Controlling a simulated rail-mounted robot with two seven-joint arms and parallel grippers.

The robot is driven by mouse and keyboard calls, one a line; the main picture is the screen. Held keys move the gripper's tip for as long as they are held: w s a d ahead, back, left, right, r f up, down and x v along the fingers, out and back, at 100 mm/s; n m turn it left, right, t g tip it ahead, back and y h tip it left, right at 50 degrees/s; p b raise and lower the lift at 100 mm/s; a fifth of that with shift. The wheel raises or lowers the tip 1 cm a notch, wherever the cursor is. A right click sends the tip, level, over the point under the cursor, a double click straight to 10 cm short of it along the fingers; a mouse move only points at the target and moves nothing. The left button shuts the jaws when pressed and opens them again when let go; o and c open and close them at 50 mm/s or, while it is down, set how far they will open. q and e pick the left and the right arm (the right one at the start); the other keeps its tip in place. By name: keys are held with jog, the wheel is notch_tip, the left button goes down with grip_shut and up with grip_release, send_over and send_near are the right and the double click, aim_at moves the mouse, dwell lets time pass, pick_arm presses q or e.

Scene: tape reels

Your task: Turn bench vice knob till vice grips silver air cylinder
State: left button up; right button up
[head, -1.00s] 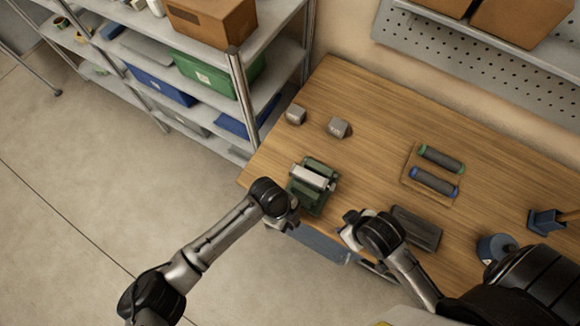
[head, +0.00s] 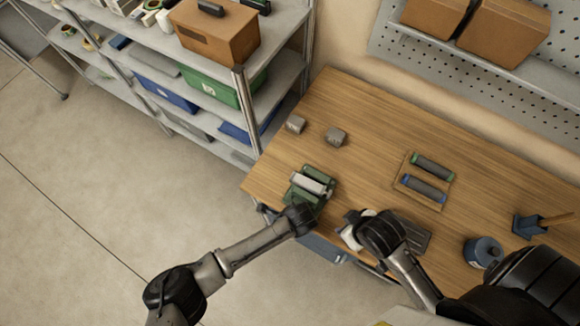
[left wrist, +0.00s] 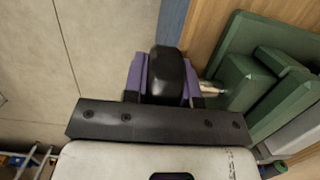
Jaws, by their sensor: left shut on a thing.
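The green bench vice (head: 305,198) stands at the table's near left edge. The silver air cylinder (head: 313,182) lies across it between the green jaws; whether both jaws touch it cannot be told. In the left wrist view the vice (left wrist: 262,62) is at the right, with a short metal screw leading to the black knob (left wrist: 167,72). My left gripper (left wrist: 163,80) is shut on this knob, a purple pad on each side. In the head view my left wrist hides the knob. My right gripper (head: 349,233) is over the table's front edge, its fingers partly hidden.
Two grey blocks (head: 335,136) lie behind the vice. A wooden tray (head: 408,179) holds a green-ended and a blue-ended cylinder. A dark grey block (head: 415,237) lies beside my right arm. Shelving (head: 245,110) stands at the left. The table's middle is clear.

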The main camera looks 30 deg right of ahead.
dwell(0.4)
pick_arm(q)
jog(key=o, duration=0.9)
jog(key=s+r, duration=0.1)
jog(key=r, duration=0.3)
jog(key=d+r, duration=0.1)
jog(key=r, duration=0.4)
jog(key=s+r, duration=0.1)
jog(key=r, duration=0.3)
jog(key=shift+s+d+r+p, duration=0.3)
